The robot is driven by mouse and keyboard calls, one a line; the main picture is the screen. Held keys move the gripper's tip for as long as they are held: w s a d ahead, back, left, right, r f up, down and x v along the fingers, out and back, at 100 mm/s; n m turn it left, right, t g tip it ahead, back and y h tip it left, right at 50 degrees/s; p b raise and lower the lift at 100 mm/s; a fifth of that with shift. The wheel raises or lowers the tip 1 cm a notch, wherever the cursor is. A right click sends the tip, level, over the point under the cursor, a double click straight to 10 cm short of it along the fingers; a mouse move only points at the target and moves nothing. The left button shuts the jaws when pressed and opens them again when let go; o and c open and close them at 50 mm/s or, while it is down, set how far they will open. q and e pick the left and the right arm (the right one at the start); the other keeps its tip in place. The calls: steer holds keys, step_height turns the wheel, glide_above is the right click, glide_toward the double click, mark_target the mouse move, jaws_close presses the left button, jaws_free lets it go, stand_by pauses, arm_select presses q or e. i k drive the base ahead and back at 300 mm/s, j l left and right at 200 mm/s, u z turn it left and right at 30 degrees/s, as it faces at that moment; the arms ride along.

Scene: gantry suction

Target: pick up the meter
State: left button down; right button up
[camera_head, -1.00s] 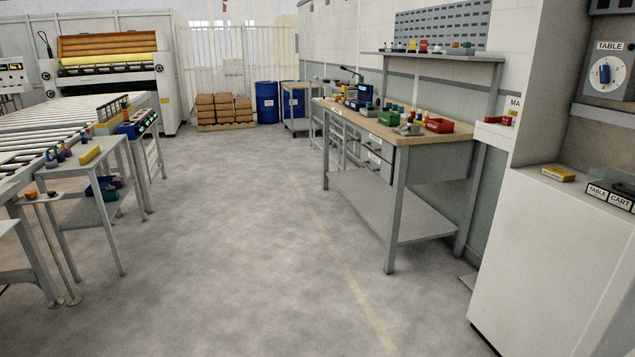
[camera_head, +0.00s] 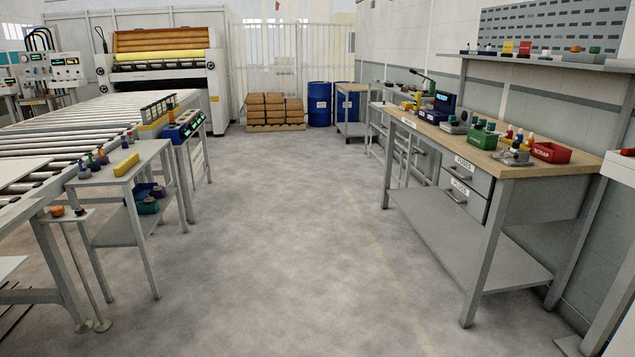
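No object can be surely told as the meter at this distance. On the wooden-topped workbench (camera_head: 440,131) at the right stands a blue device with a lit display (camera_head: 441,107). Small yellow things (camera_head: 412,104) sit just left of it, too small to make out. Neither of my grippers is in view.
Open concrete floor (camera_head: 270,240) runs between the workbench and the roller conveyor (camera_head: 60,140). A grey side table (camera_head: 118,174) with a yellow block stands at the left. Blue drums (camera_head: 319,104) and stacked cartons (camera_head: 273,108) are at the back. Drawers (camera_head: 465,180) face the aisle.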

mark_target(418, 101)
steer(key=i+z, duration=0.25)
steer(key=i, duration=0.45)
steer(key=i+j+z, duration=0.1)
steer(key=i+z, duration=0.15)
steer(key=i, duration=0.4)
steer(key=i+z, duration=0.15)
steer(key=i, duration=0.7)
steer(key=i+z, duration=0.1)
steer(key=i, duration=0.75)
steer(key=i+j+z, duration=0.15)
steer(key=i, duration=0.75)
steer(key=i+j+z, duration=0.1)
steer(key=i+j, duration=0.7)
steer(key=i+j+z, duration=0.15)
steer(key=i+j, duration=0.6)
steer(key=j, duration=0.1)
